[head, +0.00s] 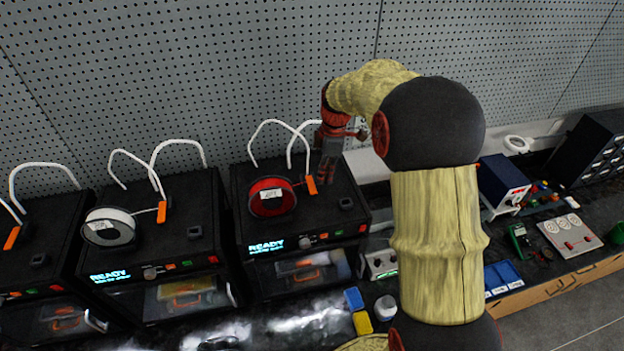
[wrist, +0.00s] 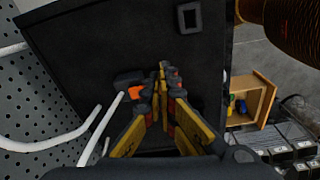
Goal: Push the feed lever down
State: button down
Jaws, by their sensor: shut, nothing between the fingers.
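The orange feed lever (head: 311,185) stands on top of the right black printer (head: 345,178), beside a red filament spool (head: 270,196). My gripper (head: 327,184) points down just right of the lever, close to the printer's top. In the wrist view my gripper (wrist: 163,72) is shut and empty, its yellow-sided fingers together at the tips. The orange lever (wrist: 135,92) shows just left of the fingers there, partly hidden behind them, at the end of a white tube. I cannot tell whether the fingers touch the lever.
Two more black printers with orange levers stand to the left; one carries a white spool (head: 109,227). White tubes (head: 267,124) arch above the printers, near a pegboard wall (head: 200,80). A blue-fronted box (head: 504,184) stands on the bench to the right.

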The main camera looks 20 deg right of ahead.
notch_tip(320, 180, up, 12)
jog(key=d, duration=0.1)
jog(key=shift+s, duration=0.2)
dwell(0.7)
jog(key=s+a+f+m+t+b, duration=0.1)
jog(key=s+a+f+m+b, duration=0.3)
jog(key=s+f+b, duration=0.4)
jog(key=s+a+f+m+t+b, duration=0.2)
jog(key=s+a+f+m+b, duration=0.3)
jog(key=s+f+b, duration=0.3)
jog(key=s+a+f+m+t+h+b, duration=0.1)
jog(key=s+a+f+m+t+b, duration=0.1)
jog(key=s+a+f+m+b, duration=0.2)
jog(key=s+a+f+b, duration=0.2)
jog(key=s+f+b, duration=0.2)
jog(key=s+b, duration=0.2)
jog(key=shift+s+m+b, duration=0.4)
jog(key=shift+s, duration=0.6)
